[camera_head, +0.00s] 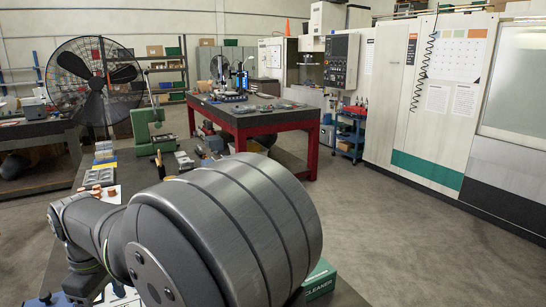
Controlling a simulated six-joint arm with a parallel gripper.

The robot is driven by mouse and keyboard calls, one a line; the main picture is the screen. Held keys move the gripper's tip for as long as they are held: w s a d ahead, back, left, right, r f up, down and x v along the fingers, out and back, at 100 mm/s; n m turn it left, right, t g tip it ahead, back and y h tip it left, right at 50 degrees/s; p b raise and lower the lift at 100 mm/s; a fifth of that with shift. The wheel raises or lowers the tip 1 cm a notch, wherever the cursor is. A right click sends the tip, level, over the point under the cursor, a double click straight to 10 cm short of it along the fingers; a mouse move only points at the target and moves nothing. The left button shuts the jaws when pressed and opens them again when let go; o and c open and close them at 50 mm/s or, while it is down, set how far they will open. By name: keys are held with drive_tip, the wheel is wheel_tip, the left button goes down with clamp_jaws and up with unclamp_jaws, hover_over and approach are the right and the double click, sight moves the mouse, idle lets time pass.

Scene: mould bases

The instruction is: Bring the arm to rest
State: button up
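My arm fills the lower middle of the head view, with a large grey ribbed joint close to the camera. A narrower link of it runs to the left edge of that joint. My gripper is not visible; the arm or the picture's lower edge may hide it. I cannot tell whether it is open or shut, or whether it holds anything.
A dark bench (125,186) runs beneath my arm. It bears a green press (150,127), small parts and a green cleaner box (320,279) close to the arm. A red-legged table (257,119) stands behind. Grey floor (410,235) lies clear at right, before a machine cabinet (425,105).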

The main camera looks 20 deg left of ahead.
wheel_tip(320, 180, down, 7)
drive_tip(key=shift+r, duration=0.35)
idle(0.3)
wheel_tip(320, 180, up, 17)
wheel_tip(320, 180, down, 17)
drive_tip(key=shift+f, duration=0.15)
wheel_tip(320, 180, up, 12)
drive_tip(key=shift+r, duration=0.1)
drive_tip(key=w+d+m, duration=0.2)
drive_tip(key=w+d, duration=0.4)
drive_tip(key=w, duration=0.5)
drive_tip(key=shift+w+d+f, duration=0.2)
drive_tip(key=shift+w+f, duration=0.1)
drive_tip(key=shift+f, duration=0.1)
